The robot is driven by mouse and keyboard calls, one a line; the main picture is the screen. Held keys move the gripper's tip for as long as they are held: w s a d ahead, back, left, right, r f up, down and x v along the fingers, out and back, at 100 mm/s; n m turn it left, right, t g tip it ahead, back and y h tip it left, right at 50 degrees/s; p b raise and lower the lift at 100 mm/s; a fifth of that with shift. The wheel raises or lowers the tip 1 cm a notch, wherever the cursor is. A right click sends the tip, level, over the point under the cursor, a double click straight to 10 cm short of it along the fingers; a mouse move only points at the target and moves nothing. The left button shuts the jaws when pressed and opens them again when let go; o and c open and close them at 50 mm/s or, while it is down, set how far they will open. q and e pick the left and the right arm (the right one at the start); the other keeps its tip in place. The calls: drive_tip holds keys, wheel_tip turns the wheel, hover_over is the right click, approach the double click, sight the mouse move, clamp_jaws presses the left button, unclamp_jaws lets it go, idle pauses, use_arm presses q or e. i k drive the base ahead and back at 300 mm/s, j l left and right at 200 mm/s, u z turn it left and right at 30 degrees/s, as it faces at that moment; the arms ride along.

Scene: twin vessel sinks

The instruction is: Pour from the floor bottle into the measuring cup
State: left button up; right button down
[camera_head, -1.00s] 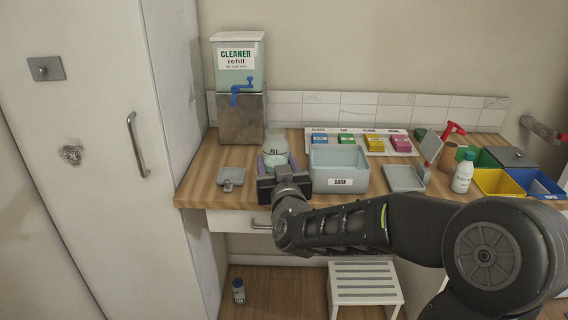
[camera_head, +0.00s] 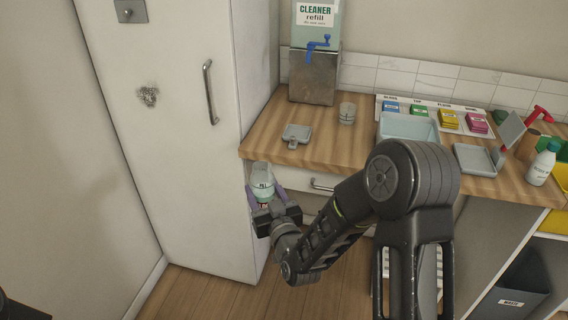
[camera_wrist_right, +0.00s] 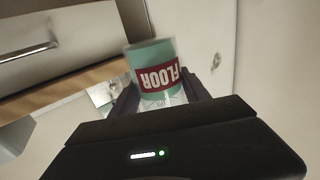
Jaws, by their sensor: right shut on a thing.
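My right gripper (camera_head: 266,206) is shut on the floor bottle (camera_head: 262,184), a pale container with a teal body. The right wrist view shows its red FLOOR label (camera_wrist_right: 157,79) between the fingers (camera_wrist_right: 160,100). The image there is upside down, and the bottle looks roughly upright. The gripper holds it in front of the counter's left end, beside the tall cabinet. A small translucent cup (camera_head: 347,113), apparently the measuring cup, stands on the counter below and right of the cleaner dispenser. The bottle is apart from this cup.
The cleaner dispenser (camera_head: 315,70) with a blue tap stands at the back. A grey scoop-like tray (camera_head: 296,134) lies on the wooden counter (camera_head: 260,140). A tall white cabinet (camera_head: 180,150) borders the left. A pale blue tub (camera_head: 408,126) and a white bottle (camera_head: 543,163) are further right.

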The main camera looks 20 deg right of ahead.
sight(347, 111)
drive_tip(key=k+l+z, duration=0.1)
drive_tip(key=z, duration=0.3)
drive_tip(key=l+z, duration=0.35)
